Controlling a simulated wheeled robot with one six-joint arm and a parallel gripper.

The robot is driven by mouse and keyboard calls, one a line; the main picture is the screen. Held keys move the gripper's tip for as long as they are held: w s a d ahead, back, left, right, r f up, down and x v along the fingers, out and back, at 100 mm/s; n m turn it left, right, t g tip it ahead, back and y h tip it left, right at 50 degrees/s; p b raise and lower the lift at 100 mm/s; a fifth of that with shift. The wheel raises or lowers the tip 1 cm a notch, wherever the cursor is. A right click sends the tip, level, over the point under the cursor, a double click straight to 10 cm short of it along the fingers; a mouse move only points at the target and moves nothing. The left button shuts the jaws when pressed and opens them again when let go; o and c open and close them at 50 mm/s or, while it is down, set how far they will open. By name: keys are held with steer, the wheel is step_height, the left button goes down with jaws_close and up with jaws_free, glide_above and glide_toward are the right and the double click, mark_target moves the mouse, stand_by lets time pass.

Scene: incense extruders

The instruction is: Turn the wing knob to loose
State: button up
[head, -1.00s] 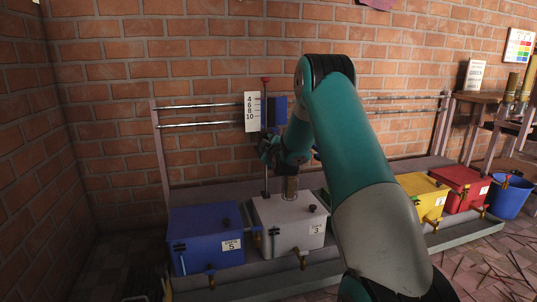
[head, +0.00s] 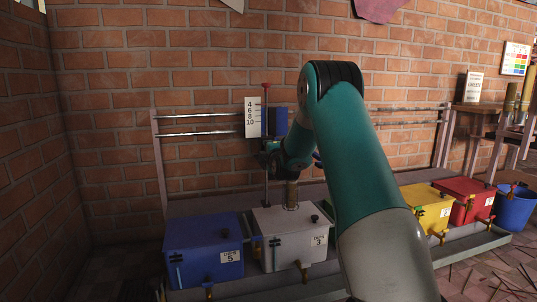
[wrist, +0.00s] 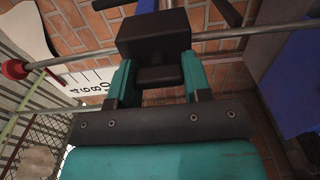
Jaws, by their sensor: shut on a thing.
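In the wrist view my gripper (wrist: 157,82) has its two teal fingers closed on a dark tab, which I take to be the wing knob (wrist: 160,75). The tab sticks out from a black block (wrist: 153,35) in front of a metal rod. In the head view my gripper (head: 268,158) is beside the upright rod with a red tip (head: 266,86), below the white scale plate (head: 252,117) marked 4 to 10. The knob is too small and dark to make out there. Its turn angle is unclear.
A blue block (head: 281,121) is behind the rod. Below stand a blue box (head: 200,245), a white box (head: 285,225), a yellow box (head: 425,203) and a red box (head: 465,197) with taps. Horizontal rails (head: 195,116) run along the brick wall. My arm hides the middle right.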

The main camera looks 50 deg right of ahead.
stand_by(0.3)
steer(key=o, duration=0.9)
steer(key=b+v, duration=0.2)
steer(key=v, duration=1.5)
steer(key=shift+s, duration=0.2)
